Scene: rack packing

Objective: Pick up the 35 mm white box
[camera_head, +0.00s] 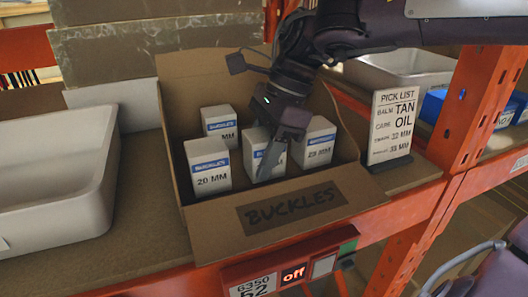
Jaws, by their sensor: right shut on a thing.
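A cardboard bin (262,232) marked "BUCKLES" holds several white boxes with blue bands. My right gripper (270,157) reaches down into the bin and is shut on the front middle white box (254,163); the fingers hide its size print. This box stands about upright among the others, and I cannot tell whether it is lifted. A box reading "20 MM" (208,167) stands to its left. Another box (219,124) stands behind, its number hidden. A box on the right (315,143) has a size too small to read surely. My left gripper is not in view.
A pick list card (391,125) stands right of the bin, its last line seeming to read 35 MM. An empty pale tray (62,180) is at left. An orange upright (478,100) and front rail border the shelf. A display (293,274) reads "off".

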